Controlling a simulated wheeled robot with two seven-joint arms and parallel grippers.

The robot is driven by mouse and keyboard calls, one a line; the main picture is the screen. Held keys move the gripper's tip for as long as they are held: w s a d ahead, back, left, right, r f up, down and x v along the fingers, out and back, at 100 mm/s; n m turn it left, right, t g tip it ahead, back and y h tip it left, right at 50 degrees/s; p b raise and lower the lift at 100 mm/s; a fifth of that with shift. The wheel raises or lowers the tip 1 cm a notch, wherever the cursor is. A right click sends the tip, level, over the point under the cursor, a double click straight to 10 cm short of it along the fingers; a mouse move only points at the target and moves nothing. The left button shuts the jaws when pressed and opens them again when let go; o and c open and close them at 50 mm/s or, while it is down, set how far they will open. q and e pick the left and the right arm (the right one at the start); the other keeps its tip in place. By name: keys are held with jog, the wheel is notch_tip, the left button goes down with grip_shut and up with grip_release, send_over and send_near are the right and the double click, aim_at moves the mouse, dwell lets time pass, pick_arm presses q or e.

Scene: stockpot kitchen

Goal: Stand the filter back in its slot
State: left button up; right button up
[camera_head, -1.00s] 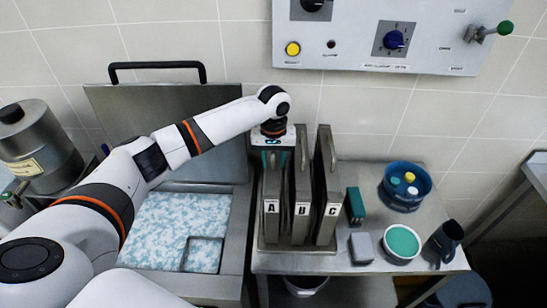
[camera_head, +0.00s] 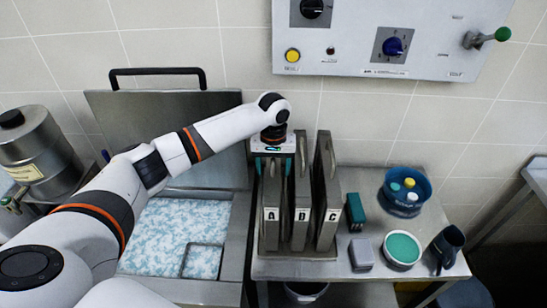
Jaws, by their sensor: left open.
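Three dark, narrow filters stand side by side in a metal rack (camera_head: 318,254) on the steel bench. The left one, labelled A (camera_head: 271,230), stands upright. The middle filter (camera_head: 302,230) and the one labelled C (camera_head: 328,232) stand to its right. My left gripper (camera_head: 273,169) is open directly above filter A, with its teal fingers spread to either side of that filter's top. The gripper body hides part of the top. How deep filter A sits in the rack is hard to see. My right gripper is out of view.
An open vat (camera_head: 170,225) of blue-white liquid lies left of the rack. A control panel (camera_head: 430,40) hangs above.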

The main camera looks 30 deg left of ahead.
pick_arm(q)
notch_tip(320, 180, up, 11)
jog(key=b, duration=0.4)
jog(key=shift+f, duration=0.2)
jog(key=shift+r, duration=0.75)
jog(key=shift+s+f, duration=0.1)
